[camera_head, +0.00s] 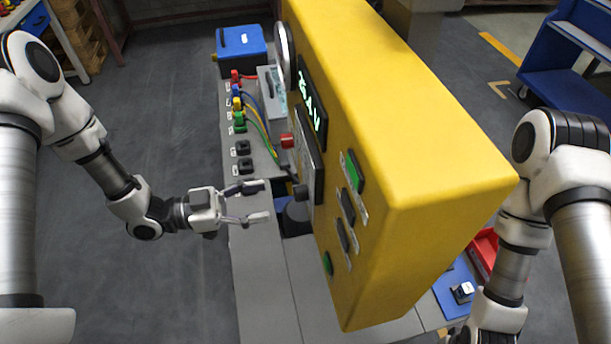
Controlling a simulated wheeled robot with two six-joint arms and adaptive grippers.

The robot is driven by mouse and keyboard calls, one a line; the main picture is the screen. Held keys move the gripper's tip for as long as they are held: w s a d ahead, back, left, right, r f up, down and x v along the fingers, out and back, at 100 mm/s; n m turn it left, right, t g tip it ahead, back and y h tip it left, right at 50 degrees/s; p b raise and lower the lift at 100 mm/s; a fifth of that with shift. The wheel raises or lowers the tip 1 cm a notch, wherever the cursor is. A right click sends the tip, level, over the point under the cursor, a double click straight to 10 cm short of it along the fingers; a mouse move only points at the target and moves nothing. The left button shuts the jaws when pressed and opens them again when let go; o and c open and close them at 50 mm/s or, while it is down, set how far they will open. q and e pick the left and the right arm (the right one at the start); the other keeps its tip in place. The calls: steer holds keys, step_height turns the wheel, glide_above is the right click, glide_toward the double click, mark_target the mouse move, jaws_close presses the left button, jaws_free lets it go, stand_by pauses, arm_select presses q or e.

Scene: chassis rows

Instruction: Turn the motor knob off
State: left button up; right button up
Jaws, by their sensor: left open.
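A large yellow cabinet (420,130) stands in the middle, its control face turned left and seen at a steep angle. On that face are a lit display (312,103), a red knob or button (287,140) and a dark knob (300,192) lower down. I cannot read the labels, so I cannot tell for sure which is the motor knob. My left gripper (263,202) is open and empty, its fingers pointing right toward the dark knob, with a small gap apparent between them. My right gripper is out of view below the bottom edge.
A grey bench (257,262) runs along the cabinet's left, with coloured plugs and cables (240,103) and a blue box (240,46) at its far end. A green button (354,171) and dark switches sit on the cabinet's near side. Floor at left is clear.

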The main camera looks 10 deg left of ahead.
mark_target(300, 193)
arm_select(q)
steer(key=x, duration=0.7)
steer(key=shift+s+r+p, duration=0.25)
steer(key=shift+r+p, duration=0.2)
steer(key=shift+r, duration=0.05)
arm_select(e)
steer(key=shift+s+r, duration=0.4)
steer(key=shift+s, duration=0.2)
arm_select(q)
steer(key=c, duration=0.4)
jaws_close()
